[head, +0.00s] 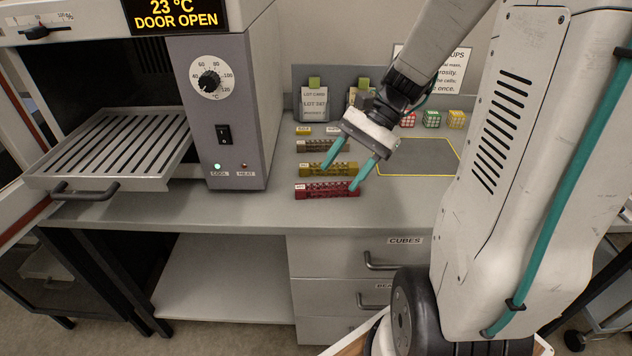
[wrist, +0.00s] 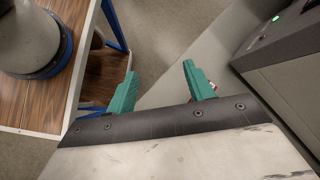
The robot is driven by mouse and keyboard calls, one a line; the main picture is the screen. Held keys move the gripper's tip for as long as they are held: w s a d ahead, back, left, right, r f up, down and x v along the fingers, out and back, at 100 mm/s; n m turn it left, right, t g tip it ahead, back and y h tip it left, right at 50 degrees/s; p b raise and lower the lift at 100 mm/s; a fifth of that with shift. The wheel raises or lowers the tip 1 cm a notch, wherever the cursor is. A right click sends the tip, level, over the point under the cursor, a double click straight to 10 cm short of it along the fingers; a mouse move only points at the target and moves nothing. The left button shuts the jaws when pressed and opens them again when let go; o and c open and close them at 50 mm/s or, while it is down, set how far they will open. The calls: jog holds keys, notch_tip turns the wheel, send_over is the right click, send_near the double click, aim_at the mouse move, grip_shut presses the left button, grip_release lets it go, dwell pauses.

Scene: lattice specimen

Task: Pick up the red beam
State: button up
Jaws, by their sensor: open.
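The red beam (head: 318,190) is a lattice bar lying on the grey counter near its front edge, the frontmost of a short row of beams. My gripper (head: 339,178) is open, with two teal fingers pointing down. In the head view its fingertips overlap the yellow beam and the right end of the red beam; whether they touch either is unclear. In the wrist view my gripper (wrist: 159,68) shows nothing between its fingers. A small red and white bit beside the right finger there is too small to identify.
A yellow beam (head: 335,169) and a grey-brown beam (head: 314,146) lie behind the red one. Red, green (head: 432,119) and yellow cubes stand at the back. An oven (head: 225,110) with its slotted tray (head: 120,150) out is on the left. A yellow-outlined grey area (head: 425,155) lies bare.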

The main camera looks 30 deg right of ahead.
aim_at(349, 184)
jog(key=w+d+f+m+t+y, duration=0.1)
jog(key=d+f+m+t, duration=0.1)
jog(key=d+f+m, duration=0.1)
jog(key=w+d+f+m+t+y, duration=0.1)
jog(key=d+f+m+t, duration=0.1)
jog(key=d, duration=0.4)
jog(key=w+d+f+m+t+y, duration=0.1)
jog(key=d+f+m+t, duration=0.1)
jog(key=d+f+m, duration=0.2)
jog(key=shift+w+d+f+m+t, duration=0.3)
jog(key=shift+w+f+m, duration=0.1)
jog(key=shift+m, duration=0.2)
jog(key=shift+f, duration=0.2)
jog(key=shift+w+a+f, duration=0.2)
jog(key=shift+w+a, duration=0.05)
jog(key=x, duration=0.6)
jog(key=shift+w+a+f, duration=0.1)
jog(key=shift+a+f, duration=0.15)
jog(key=shift+f, duration=0.15)
jog(key=c, duration=1.1)
